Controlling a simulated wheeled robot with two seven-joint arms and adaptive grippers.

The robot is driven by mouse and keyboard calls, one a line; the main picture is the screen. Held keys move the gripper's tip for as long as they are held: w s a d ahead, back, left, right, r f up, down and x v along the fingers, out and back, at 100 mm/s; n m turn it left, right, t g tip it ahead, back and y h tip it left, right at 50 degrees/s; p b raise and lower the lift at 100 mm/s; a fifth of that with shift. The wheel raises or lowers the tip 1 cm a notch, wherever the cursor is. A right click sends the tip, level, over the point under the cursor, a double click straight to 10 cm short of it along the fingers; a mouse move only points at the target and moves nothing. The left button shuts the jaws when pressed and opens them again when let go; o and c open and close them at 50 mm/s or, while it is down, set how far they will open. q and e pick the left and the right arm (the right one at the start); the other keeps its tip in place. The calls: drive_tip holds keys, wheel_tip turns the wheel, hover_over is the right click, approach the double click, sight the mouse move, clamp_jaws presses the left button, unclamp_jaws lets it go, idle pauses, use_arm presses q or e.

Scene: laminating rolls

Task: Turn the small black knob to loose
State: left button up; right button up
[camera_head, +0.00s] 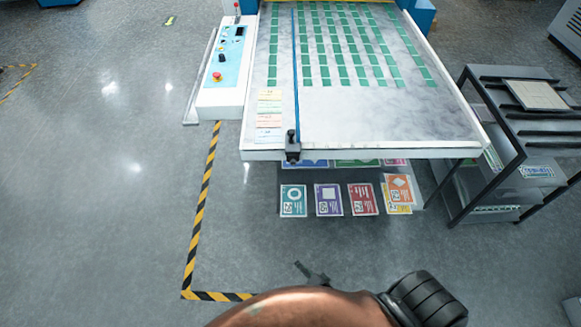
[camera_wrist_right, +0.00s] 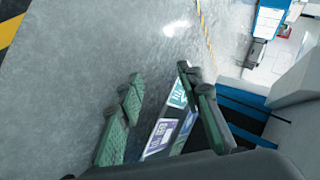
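A small black knob (camera_head: 291,134) tops a dark clamp block (camera_head: 292,151) at the front edge of the grey table, at the near end of a thin blue bar (camera_head: 296,75). Another small dark knob (camera_head: 221,58) is on the control panel at the left. My right gripper is mostly hidden behind my copper arm at the bottom of the head view; a dark part (camera_head: 312,273) shows, well short of the table. In the right wrist view its green fingers (camera_wrist_right: 168,112) are apart with nothing gripped between them. My left gripper is not in view.
The control panel (camera_head: 229,62) has a red button (camera_head: 217,76). Coloured cards (camera_head: 328,200) lie on a low shelf under the table (camera_head: 390,125). A black rack (camera_head: 520,130) stands at the right. Floor at the left is clear, with striped tape (camera_head: 200,205).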

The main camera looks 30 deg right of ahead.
drive_tip(key=w+r+m+t+h, duration=0.25)
drive_tip(key=w+r+m, duration=0.35)
drive_tip(key=w+r, duration=0.3)
drive_tip(key=m+t+h+b, duration=0.2)
drive_tip(key=m+h+b, duration=0.45)
drive_tip(key=m, duration=2.45)
approach(293, 164)
drive_tip(key=w+h+p, duration=0.1)
drive_tip(key=x, duration=0.3)
drive_tip(key=shift+w+d+g, duration=0.1)
drive_tip(key=shift+w+g, duration=0.1)
drive_tip(key=shift+g, duration=0.05)
drive_tip(key=x, duration=0.3)
drive_tip(key=shift+w+d, duration=0.15)
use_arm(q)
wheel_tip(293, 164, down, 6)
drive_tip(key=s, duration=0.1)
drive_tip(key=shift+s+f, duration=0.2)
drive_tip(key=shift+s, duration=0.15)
use_arm(e)
drive_tip(key=shift+w+d, duration=0.3)
drive_tip(key=shift+w, duration=0.1)
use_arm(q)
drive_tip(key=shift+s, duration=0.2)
use_arm(e)
clamp_jaws()
